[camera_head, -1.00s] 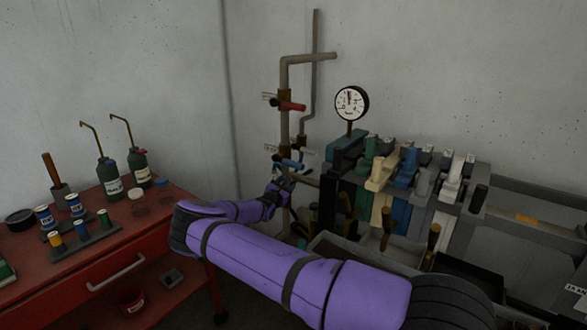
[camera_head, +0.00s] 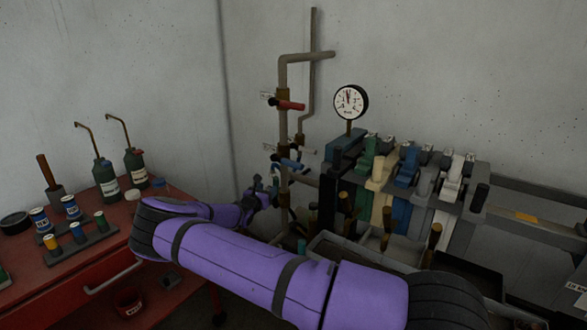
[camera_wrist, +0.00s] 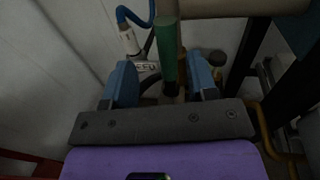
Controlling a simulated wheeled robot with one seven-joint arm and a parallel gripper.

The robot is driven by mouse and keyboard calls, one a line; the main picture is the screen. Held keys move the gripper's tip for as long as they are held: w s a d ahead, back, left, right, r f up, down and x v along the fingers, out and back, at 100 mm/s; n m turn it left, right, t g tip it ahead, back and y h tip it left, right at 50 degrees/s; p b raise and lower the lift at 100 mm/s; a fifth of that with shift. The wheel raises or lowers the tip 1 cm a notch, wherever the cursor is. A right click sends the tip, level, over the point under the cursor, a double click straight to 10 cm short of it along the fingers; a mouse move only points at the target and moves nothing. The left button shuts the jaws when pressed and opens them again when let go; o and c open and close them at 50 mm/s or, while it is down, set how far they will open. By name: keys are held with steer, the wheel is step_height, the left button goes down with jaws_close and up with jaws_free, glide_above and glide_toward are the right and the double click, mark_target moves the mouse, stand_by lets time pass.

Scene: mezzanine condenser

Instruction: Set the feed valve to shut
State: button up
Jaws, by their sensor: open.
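A brown pipe stands on the wall with a red-handled valve (camera_head: 290,105) high up and a blue-handled valve (camera_head: 289,164) lower down. Small tags hang beside them, too small to read in the head view. My gripper (camera_head: 268,187) is at the pipe, just below the blue handle. In the wrist view my gripper's two blue fingers (camera_wrist: 163,84) are open, with a green handle (camera_wrist: 168,55) showing between them and a gap on each side. A white tag (camera_wrist: 146,67) is behind it, its lettering not clear. I cannot tell for sure which handle is the feed valve.
A pressure gauge (camera_head: 350,102) and a row of coloured levers (camera_head: 400,175) stand right of the pipe. A red bench (camera_head: 85,240) with bottles and small cans is at the left. A grey tray (camera_head: 365,250) lies below the levers.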

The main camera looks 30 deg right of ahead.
steer(key=s+d+r+m+g+y, duration=0.1)
steer(key=s+r+m+g+y, duration=0.3)
steer(key=s+r+m+g, duration=0.4)
steer(key=shift+s+d+r+m+g+y, duration=0.2)
steer(key=shift+s+r+m+g+y, duration=0.15)
steer(key=shift+s+r+m, duration=3.65)
steer(key=shift+s+r+n, duration=0.25)
steer(key=shift+s+n, duration=0.15)
steer(key=shift+s, duration=0.05)
